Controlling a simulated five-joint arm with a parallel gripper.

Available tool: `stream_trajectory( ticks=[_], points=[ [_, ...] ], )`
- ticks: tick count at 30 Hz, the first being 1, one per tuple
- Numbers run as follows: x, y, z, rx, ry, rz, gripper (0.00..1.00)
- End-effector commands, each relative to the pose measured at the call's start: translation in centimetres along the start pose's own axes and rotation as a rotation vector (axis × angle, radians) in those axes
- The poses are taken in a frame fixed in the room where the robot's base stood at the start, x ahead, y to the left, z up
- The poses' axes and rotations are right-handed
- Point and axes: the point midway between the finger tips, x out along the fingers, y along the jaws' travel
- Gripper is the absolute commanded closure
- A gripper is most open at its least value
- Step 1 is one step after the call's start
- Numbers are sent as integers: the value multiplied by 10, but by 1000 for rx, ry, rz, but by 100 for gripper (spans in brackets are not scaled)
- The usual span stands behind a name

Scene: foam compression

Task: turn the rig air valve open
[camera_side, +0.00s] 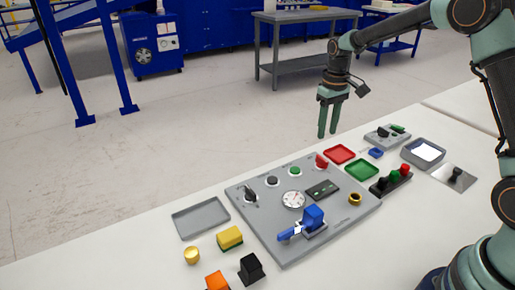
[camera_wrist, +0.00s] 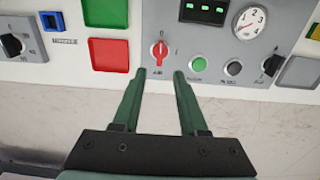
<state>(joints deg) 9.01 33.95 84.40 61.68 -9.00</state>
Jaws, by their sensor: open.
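A red rotary knob (camera_wrist: 158,52) sits on the grey panel (camera_wrist: 205,32), with a small label below it that seems to read AIR. Its grip stands about upright in the wrist view. In the side view the red knob (camera_side: 321,161) is at the panel's far corner. My gripper (camera_side: 327,134) is open and empty, pointing down, above and beyond the panel's far edge. In the wrist view the two fingertips of my gripper (camera_wrist: 159,73) lie just below the knob, one on either side of its line, apart from it.
A green button (camera_side: 295,170), a black button (camera_side: 272,180), a black selector (camera_side: 250,193), a gauge (camera_side: 293,199) and a blue lever (camera_side: 300,228) share the panel. A red tray (camera_side: 339,154) and a green tray (camera_side: 361,169) lie close beside the knob.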

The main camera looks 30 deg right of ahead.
Motion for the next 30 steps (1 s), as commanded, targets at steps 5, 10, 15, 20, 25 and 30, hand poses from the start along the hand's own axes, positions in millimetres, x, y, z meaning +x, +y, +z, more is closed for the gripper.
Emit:
stream_trajectory(
  ticks=[5,10,15,20,25,30],
  points=[
    [37,0,1,0,-5,-1,57],
    [66,0,1,0,-4,-1,57],
    [85,0,0,0,-1,0,57],
    [92,0,0,0,0,0,57],
    [93,0,0,0,1,0,57],
    [93,0,0,0,1,0,88]
  ],
)
